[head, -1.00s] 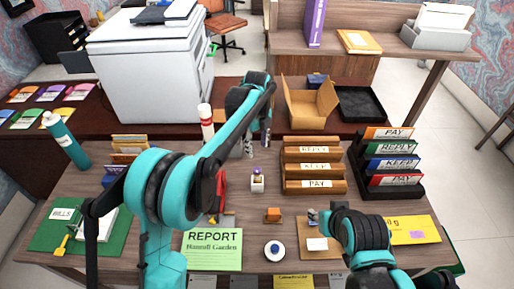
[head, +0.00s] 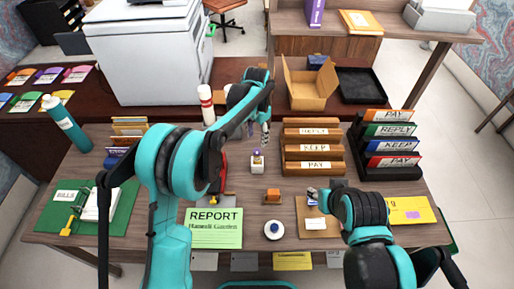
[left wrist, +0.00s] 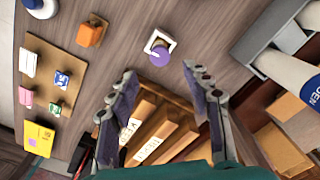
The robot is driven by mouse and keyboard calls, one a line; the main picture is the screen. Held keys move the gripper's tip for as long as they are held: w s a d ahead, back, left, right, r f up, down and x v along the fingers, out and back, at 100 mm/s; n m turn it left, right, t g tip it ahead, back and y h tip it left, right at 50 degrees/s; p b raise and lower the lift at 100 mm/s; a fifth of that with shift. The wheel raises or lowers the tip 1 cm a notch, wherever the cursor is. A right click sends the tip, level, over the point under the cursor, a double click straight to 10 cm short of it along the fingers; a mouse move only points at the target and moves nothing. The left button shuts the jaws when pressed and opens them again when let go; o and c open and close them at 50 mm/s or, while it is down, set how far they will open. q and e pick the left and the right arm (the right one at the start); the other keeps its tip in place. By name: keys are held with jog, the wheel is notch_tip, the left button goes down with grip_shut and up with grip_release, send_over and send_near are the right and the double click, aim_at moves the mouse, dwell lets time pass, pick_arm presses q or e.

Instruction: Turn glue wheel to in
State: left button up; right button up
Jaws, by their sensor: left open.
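A small white square-based piece with a purple round top (head: 257,161) stands on the desk, probably the glue with its wheel. In the left wrist view its purple wheel (left wrist: 159,55) faces the camera, just beyond the fingertips. My left gripper (head: 258,135) hangs over the desk behind the piece in the head view. In the left wrist view the left gripper (left wrist: 164,78) is open, its fingers apart and empty, not touching the wheel. My right gripper (head: 316,196) is low by the brown board; its fingers are too small to read.
A wooden sorter (head: 313,150) stands right of the glue, and a black rack (head: 385,147) farther right. An orange block (head: 272,195), a white round thing (head: 274,230) and a brown board (head: 320,230) lie nearer. A green report (head: 215,228) is at the front left.

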aim_at(257, 151)
pick_arm(q)
notch_tip(257, 151, down, 7)
jog(key=shift+f+b, duration=0.2)
jog(key=shift+b, duration=0.75)
grip_shut()
